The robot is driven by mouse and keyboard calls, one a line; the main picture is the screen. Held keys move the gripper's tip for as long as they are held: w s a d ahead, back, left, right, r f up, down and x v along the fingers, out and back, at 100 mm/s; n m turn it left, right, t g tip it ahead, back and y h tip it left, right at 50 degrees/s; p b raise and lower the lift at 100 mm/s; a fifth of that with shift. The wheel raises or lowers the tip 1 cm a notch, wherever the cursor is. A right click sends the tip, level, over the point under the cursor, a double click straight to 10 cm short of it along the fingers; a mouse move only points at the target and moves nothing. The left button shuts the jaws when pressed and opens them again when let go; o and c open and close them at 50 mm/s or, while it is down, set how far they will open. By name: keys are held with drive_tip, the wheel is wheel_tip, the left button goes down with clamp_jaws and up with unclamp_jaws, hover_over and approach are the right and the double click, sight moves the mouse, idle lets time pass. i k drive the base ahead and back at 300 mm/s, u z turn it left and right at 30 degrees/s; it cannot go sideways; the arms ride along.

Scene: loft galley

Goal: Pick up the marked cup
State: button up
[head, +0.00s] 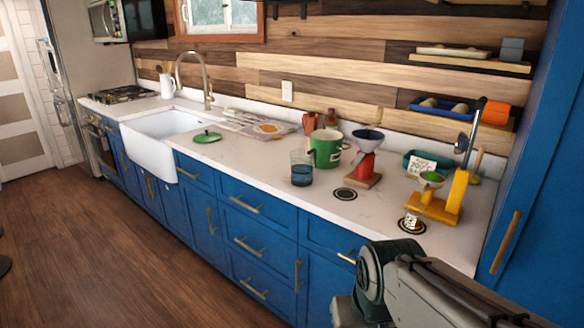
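The marked cup cannot be told for certain at this size. A small white item with dark marks (411,221) stands at the counter's front right, on or at a dark round disc, below the yellow scale-like stand (457,193). A clear glass with dark blue contents (302,170) stands upright near the front edge, left of a second dark round disc (345,194) that is bare. My arm enters at the lower right, in front of the counter. My gripper's fingers are not in view, so what they hold cannot be seen.
A green pot (326,150) and a red stand with a dark funnel (366,160) are behind the glass. A teal container with a white card (424,166) is behind the yellow stand. A green lid (207,137) lies by the white sink (158,144).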

sight(415, 210)
drive_tip(key=u, duration=2.25)
drive_tip(key=k, duration=0.9)
drive_tip(key=z, duration=1.55)
drive_tip(key=i, duration=0.5)
drive_tip(key=u, duration=0.05)
